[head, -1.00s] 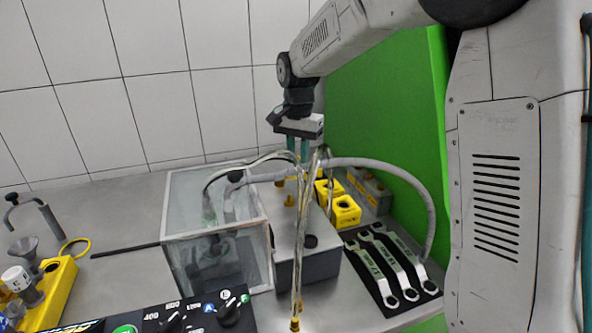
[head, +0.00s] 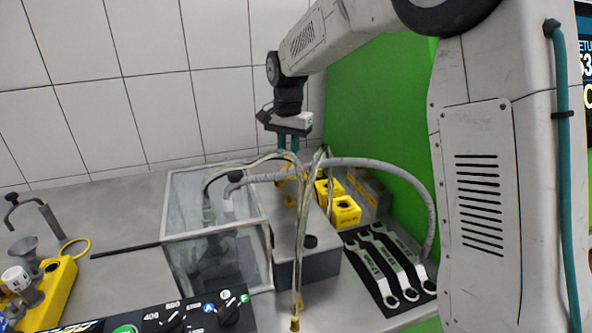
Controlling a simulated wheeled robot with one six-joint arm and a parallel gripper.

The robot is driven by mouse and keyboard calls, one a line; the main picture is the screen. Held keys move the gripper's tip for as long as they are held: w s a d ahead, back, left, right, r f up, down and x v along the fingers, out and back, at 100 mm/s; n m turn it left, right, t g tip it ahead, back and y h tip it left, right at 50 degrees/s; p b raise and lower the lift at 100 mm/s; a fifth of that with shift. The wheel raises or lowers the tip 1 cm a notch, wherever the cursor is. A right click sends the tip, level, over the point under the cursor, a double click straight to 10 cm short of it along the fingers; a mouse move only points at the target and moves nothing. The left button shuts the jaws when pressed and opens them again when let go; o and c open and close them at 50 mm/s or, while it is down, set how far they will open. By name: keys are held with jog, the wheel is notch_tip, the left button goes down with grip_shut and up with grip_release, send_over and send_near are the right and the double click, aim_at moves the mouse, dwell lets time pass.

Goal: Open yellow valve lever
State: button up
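My gripper (head: 288,143) points down above the back of the grey pump box, with two teal fingers close together. Whether they are apart or closed cannot be told at this size. Small yellow parts (head: 289,200) show on top of the grey box (head: 308,268), just below the fingers and partly behind clear hoses. I cannot tell which of them is the yellow valve lever, or whether the fingers touch it.
A clear tank (head: 215,220) stands left of the grey box. A grey hose (head: 380,164) arches to the right over yellow blocks (head: 346,211). Several wrenches lie on a black mat (head: 362,262). A control panel (head: 190,316) is in front; a green panel (head: 375,110) stands behind.

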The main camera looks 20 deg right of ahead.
jog(key=shift+a, duration=0.15)
jog(key=shift+w+a, duration=0.45)
jog(key=shift+a, duration=0.25)
jog(key=shift+w+a, duration=0.2)
jog(key=shift+a, duration=0.7)
jog(key=o, duration=1.3)
jog(key=shift+r, duration=3)
